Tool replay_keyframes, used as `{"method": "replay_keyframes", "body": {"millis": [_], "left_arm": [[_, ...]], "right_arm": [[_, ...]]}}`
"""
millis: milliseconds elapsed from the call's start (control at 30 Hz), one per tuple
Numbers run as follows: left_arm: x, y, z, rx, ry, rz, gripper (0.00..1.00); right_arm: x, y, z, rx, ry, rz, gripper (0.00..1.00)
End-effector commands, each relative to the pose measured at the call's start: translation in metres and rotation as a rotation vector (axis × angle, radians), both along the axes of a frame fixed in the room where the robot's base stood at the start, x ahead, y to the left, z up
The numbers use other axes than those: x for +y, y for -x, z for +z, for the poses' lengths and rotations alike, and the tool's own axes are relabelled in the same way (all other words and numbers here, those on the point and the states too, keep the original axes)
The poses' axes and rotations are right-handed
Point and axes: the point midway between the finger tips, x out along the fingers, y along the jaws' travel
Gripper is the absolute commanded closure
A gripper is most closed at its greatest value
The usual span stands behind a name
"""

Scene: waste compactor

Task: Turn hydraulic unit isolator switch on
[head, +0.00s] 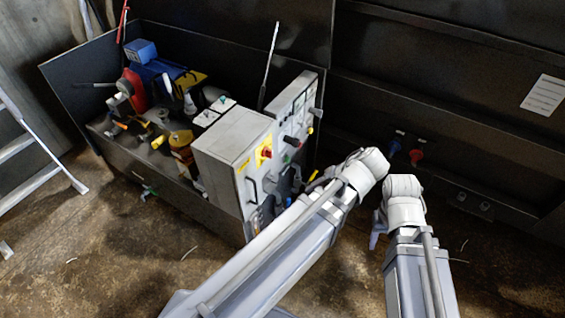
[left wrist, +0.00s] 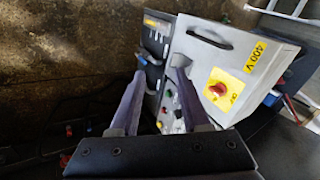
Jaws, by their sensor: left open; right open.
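The isolator switch is a red rotary knob on a yellow plate (head: 264,153) on the front of a light grey cabinet (head: 234,140). In the left wrist view the red knob (left wrist: 218,89) sits right of my fingers, near a yellow 400 V label; its on or off setting is too small to read. My left gripper (left wrist: 158,95) is open and empty, with the panel beyond its fingers and the knob outside the gap. In the head view its fingers are partly hidden by my left arm. My right gripper (head: 376,228) is open, well right of the cabinet, its fingers only partly visible.
A control panel (head: 292,115) with several buttons and knobs adjoins the cabinet on the right. A black handle (head: 251,187) sticks out below the switch. Blue and red connectors (head: 416,156) are on the dark wall.

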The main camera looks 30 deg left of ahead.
Motion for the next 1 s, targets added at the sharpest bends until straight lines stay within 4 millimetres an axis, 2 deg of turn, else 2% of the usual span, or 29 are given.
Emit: {"method": "replay_keyframes", "body": {"millis": [33,167,267,400,600,800,1000], "left_arm": [[0.006,-0.006,-0.013,-0.026,-0.030,0.034,0.54],[0.026,-0.020,-0.025,-0.118,-0.126,0.137,0.54],[0.044,-0.033,-0.038,-0.223,-0.221,0.239,0.54],[0.075,-0.056,-0.053,-0.440,-0.386,0.404,0.54],[0.106,-0.081,-0.056,-0.803,-0.601,0.587,0.54],[0.118,-0.094,-0.049,-1.093,-0.725,0.667,0.54],[0.121,-0.098,-0.041,-1.217,-0.767,0.688,0.54]], "right_arm": [[0.000,0.000,-0.016,0.000,0.000,0.000,0.50],[0.000,0.000,-0.043,0.000,0.001,0.001,0.50],[0.000,0.000,-0.072,-0.001,0.002,0.001,0.50],[-0.001,0.000,-0.121,-0.001,0.004,0.001,0.50],[-0.001,0.000,-0.182,-0.002,0.006,0.002,0.50],[-0.001,-0.001,-0.219,-0.002,0.007,0.003,0.50],[-0.002,-0.001,-0.229,-0.002,0.007,0.003,0.50]]}}
